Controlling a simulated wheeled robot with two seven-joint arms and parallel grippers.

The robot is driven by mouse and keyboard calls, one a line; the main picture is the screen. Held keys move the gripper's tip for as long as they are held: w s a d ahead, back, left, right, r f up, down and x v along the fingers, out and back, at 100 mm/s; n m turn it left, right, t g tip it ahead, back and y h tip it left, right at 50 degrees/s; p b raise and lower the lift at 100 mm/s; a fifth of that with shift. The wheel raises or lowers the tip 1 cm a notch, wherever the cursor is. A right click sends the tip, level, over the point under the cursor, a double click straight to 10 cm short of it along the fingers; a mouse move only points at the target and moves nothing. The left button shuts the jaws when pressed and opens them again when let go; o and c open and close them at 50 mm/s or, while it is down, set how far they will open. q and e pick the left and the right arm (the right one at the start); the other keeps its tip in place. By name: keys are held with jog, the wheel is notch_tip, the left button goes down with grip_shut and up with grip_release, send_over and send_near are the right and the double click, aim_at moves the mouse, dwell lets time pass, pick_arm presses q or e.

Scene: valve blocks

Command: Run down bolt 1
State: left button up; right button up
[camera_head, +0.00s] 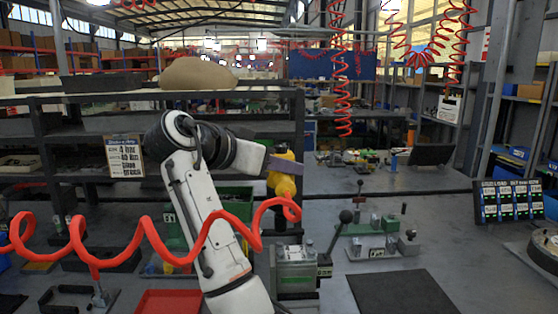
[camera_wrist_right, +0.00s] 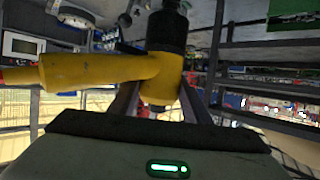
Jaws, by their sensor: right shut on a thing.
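My right gripper (camera_head: 268,163) is shut on a yellow power tool (camera_head: 285,176), held upright in the air above a grey metal valve block (camera_head: 297,254). In the right wrist view, the fingers of my right gripper (camera_wrist_right: 160,103) lie on both sides of the tool's yellow body (camera_wrist_right: 110,70), and its black end (camera_wrist_right: 167,30) points to the top of the picture. A red coiled hose (camera_head: 150,228) runs to the tool. The tool's lower end appears apart from the block. I cannot make out bolt 1 in either view. My left gripper is not in view.
A green fixture with a black-knobbed lever (camera_head: 345,217) stands right of the block. A dark mat (camera_head: 402,292) lies in front of it. A display board (camera_head: 508,201) stands far right.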

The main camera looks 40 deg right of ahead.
aim_at(272, 191)
jog(key=shift+r, duration=0.1)
jog(key=shift+f+b, duration=1.45)
jog(key=shift+f, duration=0.85)
jog(key=shift+p, duration=0.3)
jog(key=shift+f+b, duration=0.55)
jog(key=shift+f, duration=0.3)
dwell(0.7)
